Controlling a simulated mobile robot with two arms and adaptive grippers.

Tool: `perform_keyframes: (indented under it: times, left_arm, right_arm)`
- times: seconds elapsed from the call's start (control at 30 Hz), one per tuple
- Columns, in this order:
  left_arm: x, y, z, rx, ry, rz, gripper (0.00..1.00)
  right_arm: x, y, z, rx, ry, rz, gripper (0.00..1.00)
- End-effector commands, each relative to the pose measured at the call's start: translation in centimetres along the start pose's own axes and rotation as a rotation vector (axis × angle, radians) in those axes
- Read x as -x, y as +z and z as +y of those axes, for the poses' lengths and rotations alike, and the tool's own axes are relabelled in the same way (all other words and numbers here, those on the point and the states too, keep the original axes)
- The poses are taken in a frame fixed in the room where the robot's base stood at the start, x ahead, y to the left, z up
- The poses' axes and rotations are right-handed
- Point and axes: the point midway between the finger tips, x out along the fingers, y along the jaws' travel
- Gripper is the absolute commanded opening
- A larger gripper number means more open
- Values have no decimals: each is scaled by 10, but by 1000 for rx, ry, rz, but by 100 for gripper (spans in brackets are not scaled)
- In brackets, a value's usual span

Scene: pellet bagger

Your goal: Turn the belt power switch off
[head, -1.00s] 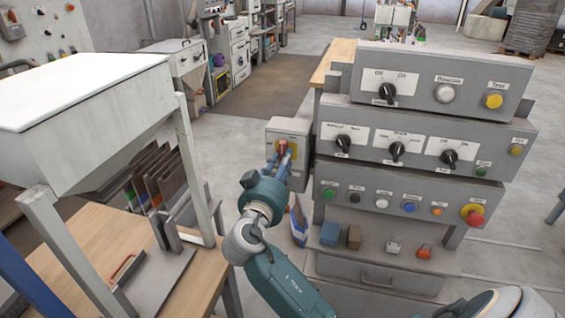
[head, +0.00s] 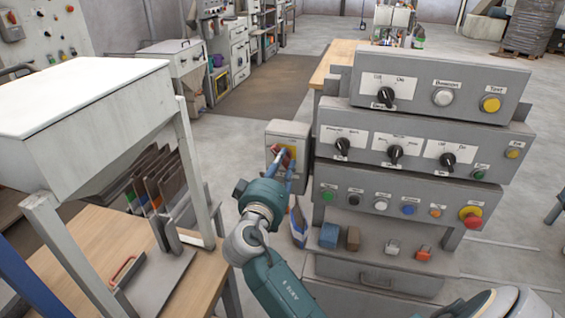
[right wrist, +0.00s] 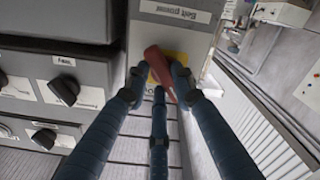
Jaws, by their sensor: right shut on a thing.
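The belt power switch has a red handle (right wrist: 158,66) on a yellow plate (right wrist: 180,60). It sits on a grey box labelled "Belt power" (right wrist: 176,12) in the right wrist view. In the head view this box (head: 276,132) stands left of the stacked control panels. My right gripper (right wrist: 159,82) has its blue fingers around the red handle and is shut on it; the handle looks tilted in the wrist view. In the head view the gripper (head: 285,163) covers much of the switch. My left gripper is not in view.
Control panels (head: 430,140) with several knobs and buttons stand right of the box. A white-topped hopper (head: 75,90) and a wooden bench (head: 110,235) are at left. Open floor lies behind.

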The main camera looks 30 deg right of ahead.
Motion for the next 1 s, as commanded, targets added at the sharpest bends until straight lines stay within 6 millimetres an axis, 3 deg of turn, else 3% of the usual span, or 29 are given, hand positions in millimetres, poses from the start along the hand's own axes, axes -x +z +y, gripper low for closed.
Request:
perform_keyframes:
  times: [0.6,1.0]
  left_arm:
    - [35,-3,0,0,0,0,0]
    - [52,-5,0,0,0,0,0]
  right_arm:
    - [0,-6,2,581,-3,-1,0]
    - [0,-6,1,843,-2,-1,0]
